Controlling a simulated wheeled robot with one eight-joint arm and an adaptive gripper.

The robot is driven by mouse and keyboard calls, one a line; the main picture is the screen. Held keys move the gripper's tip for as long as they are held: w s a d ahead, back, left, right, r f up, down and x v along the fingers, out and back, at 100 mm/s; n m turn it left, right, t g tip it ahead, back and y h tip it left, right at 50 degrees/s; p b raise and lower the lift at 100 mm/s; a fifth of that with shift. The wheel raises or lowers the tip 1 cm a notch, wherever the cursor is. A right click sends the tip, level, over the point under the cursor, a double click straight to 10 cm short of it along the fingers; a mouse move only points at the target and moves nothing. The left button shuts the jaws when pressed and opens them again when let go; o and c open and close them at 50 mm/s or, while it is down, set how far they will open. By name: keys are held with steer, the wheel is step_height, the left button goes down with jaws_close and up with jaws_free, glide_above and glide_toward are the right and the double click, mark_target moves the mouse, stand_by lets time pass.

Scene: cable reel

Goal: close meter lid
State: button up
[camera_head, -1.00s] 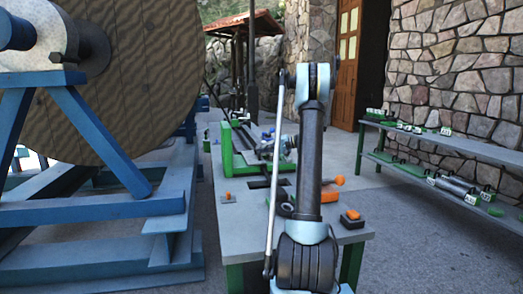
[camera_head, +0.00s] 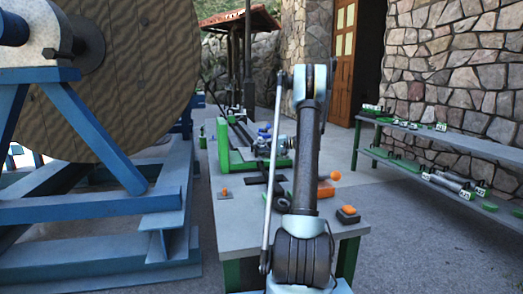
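The grey worktable (camera_head: 232,232) stands ahead of me. A green-framed device (camera_head: 222,145) with dark blue knobs (camera_head: 264,130) is on its far part. An orange part (camera_head: 325,189) with a round orange knob (camera_head: 335,175) shows just right of my arm (camera_head: 304,155). I cannot tell whether it is the meter lid or whether any lid is open. My arm stands upright in front of the table and covers part of what lies there. I cannot make out my gripper; the arm hides the area behind it.
A small orange button on a plate (camera_head: 224,194) and an orange-topped dark block (camera_head: 348,214) sit on the table. A large cable reel (camera_head: 130,90) on a blue stand fills the left. A shelf (camera_head: 440,139) with green parts stands right. Open floor lies between table and shelf.

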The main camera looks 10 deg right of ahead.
steer(key=shift+f, duration=0.1)
steer(key=v, duration=1.2)
